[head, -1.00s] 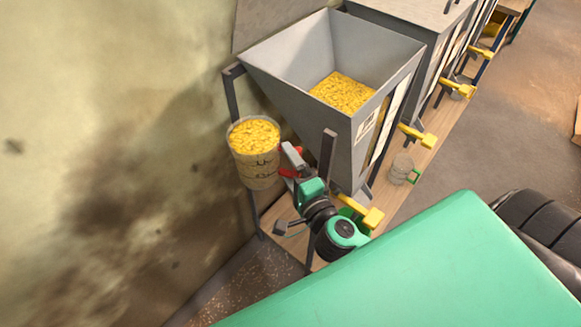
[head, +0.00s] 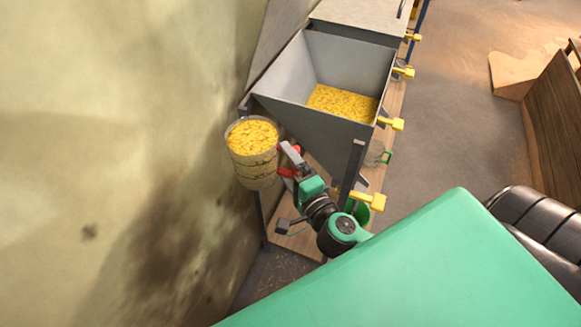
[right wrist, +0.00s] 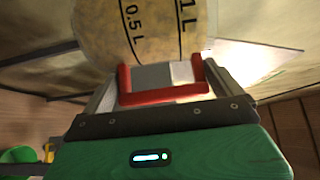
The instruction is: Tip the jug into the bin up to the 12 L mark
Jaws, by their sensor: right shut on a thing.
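The jug (head: 252,160) is clear, with dark litre marks and yellow pieces filling it nearly to the rim. It stands upright in the air at the left corner of the bin, outside it. My right gripper (head: 289,162) is shut on the jug's red handle. The right wrist view shows the jug (right wrist: 140,30) close up, with its 0.5 L and 1 L marks. The bin (head: 345,60) is a grey open-topped hopper with a layer of yellow pieces in its lower part. Its 12 L mark cannot be made out. My left gripper is not in view.
A stained wall (head: 120,130) rises close on the left of the jug. A dark post (head: 354,170) stands at the bin's near corner. Yellow handles (head: 391,124) stick out on the right.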

